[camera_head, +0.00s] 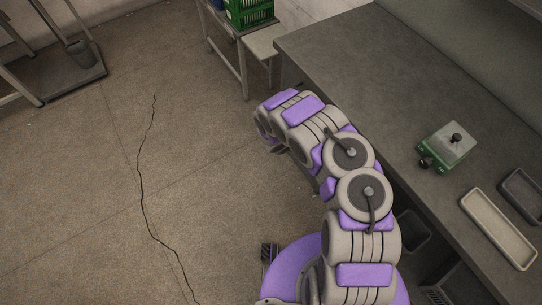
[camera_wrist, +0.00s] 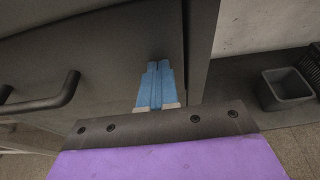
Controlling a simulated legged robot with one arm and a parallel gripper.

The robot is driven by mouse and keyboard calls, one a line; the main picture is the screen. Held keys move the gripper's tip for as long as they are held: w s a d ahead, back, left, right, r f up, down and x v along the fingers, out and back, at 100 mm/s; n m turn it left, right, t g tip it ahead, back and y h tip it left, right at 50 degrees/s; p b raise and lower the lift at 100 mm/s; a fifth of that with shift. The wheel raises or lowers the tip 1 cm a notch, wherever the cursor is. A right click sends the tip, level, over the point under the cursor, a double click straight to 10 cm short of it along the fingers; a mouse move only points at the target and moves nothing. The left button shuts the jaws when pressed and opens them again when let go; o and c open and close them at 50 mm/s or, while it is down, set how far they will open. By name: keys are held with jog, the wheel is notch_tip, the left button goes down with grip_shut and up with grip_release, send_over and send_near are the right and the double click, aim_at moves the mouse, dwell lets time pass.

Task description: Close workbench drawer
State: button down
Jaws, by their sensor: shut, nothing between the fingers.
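The workbench (camera_head: 400,100) has a dark grey top along the right of the head view. In the wrist view, a dark grey drawer front (camera_wrist: 110,50) fills the upper left. Its black bar handle (camera_wrist: 45,98) is at the left. My gripper (camera_wrist: 157,68) has blue fingers shut together, with nothing between them. The fingertips point at the drawer front, right of the handle; I cannot tell whether they touch it. In the head view my arm reaches along the bench's near side and hides the gripper and drawer. How far the drawer stands out cannot be told.
On the bench are a green scale (camera_head: 446,146) and a beige tray (camera_head: 498,228). In the wrist view a grey bin (camera_wrist: 286,88) stands at the right, beyond a dark upright panel (camera_wrist: 200,40). A green crate (camera_head: 248,12) stands at the back.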

jog(key=f+p+v, duration=0.1)
jog(key=p+v, duration=0.2)
jog(key=v, duration=1)
jog(key=shift+s+a, duration=0.2)
jog(key=shift+s, duration=0.15)
jog(key=shift+r, duration=0.15)
